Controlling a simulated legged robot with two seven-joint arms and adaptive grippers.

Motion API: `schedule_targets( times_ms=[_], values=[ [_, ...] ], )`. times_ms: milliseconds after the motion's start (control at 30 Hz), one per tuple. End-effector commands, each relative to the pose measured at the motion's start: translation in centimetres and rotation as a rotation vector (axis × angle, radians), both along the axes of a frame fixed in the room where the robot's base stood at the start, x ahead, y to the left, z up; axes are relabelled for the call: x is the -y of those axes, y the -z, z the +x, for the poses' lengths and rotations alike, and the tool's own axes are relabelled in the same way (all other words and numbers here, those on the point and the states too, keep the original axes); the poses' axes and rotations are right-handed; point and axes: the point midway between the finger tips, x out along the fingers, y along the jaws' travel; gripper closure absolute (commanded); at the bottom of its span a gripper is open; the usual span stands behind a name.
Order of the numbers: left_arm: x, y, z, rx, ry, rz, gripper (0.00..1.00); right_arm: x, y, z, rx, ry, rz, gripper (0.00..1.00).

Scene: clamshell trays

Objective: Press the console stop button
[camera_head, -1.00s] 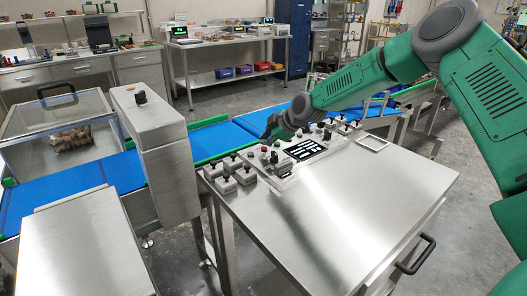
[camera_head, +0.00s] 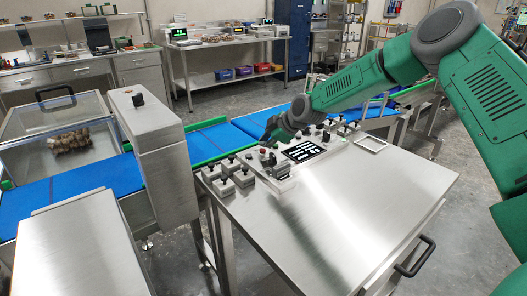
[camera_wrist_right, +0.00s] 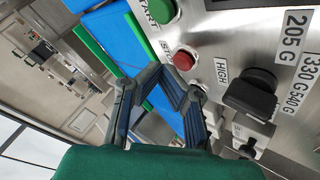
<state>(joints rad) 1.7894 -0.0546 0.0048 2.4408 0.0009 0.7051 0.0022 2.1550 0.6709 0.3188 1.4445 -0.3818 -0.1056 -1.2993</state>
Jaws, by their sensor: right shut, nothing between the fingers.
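The console (camera_head: 320,158) is a sloped grey panel on the steel cabinet, with a black label area, knobs and buttons. The red stop button (camera_wrist_right: 184,60) sits beside a partly covered "STOP" label in the right wrist view. My right gripper (camera_wrist_right: 160,73) is shut and empty, its tips just left of and below the red button in that view. I cannot tell whether they touch it. In the head view my right gripper (camera_head: 267,138) is low over the console's far left part, small and dark. My left gripper is not in view.
A green start button (camera_wrist_right: 162,10) is above the red one. A black knob (camera_wrist_right: 250,93) with weight labels is to the right. Several small knobbed boxes (camera_head: 243,177) stand at the console's left edge. A blue conveyor (camera_head: 205,143) runs behind.

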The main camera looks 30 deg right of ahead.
Motion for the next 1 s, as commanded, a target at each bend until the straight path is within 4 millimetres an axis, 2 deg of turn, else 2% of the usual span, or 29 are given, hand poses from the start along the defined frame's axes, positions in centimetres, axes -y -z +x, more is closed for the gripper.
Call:
schedule_targets(
  times_ms=[400,1000],
  values=[
    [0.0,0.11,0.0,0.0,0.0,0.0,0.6,-0.84,0.29,-0.08,0.0,-0.001,-0.002,1.0],
    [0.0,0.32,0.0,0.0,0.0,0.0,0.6,-0.85,0.59,-0.07,0.0,-0.001,-0.002,1.0]
  ],
)
